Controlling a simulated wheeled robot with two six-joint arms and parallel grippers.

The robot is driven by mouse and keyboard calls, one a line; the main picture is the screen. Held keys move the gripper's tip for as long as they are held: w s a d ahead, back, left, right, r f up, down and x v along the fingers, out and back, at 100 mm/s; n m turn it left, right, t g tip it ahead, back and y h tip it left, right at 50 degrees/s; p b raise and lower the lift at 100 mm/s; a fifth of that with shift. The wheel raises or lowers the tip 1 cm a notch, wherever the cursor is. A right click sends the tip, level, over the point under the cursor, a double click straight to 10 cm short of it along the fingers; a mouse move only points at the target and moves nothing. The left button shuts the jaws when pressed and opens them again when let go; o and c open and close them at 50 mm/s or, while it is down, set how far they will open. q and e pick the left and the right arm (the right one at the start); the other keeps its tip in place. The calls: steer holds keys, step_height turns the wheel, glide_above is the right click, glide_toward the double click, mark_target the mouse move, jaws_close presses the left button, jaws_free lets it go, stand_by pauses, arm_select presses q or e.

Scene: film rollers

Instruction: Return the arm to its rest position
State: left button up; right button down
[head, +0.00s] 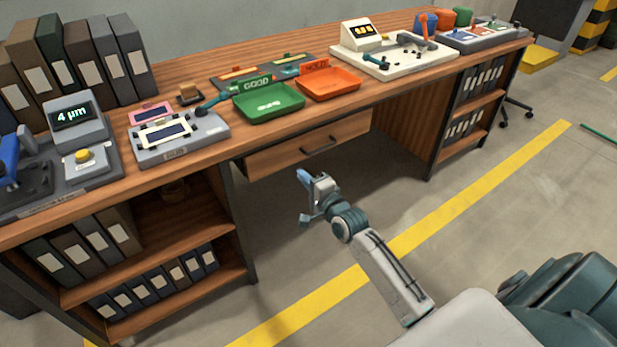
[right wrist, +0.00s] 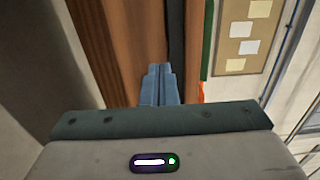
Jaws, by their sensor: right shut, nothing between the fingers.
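My right arm (head: 395,280) reaches in from the lower right, over the floor in front of the desk. Its right gripper (head: 304,177) is in the air before the open knee space, just below the drawer. In the right wrist view the two blue-grey fingers (right wrist: 158,72) lie together, with nothing between them. My left gripper is in neither view.
The wooden desk (head: 330,115) bears a green tray (head: 268,104), an orange tray (head: 328,87) and several devices. Its drawer (head: 309,147) is shut. Shelves with binders flank the knee space. The floor (head: 510,200) to the right is mostly clear.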

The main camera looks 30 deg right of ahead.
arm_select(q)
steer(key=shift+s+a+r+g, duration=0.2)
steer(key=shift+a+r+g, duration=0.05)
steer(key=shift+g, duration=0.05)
arm_select(e)
steer(key=shift+s+f, duration=0.1)
steer(key=shift+s, duration=0.65)
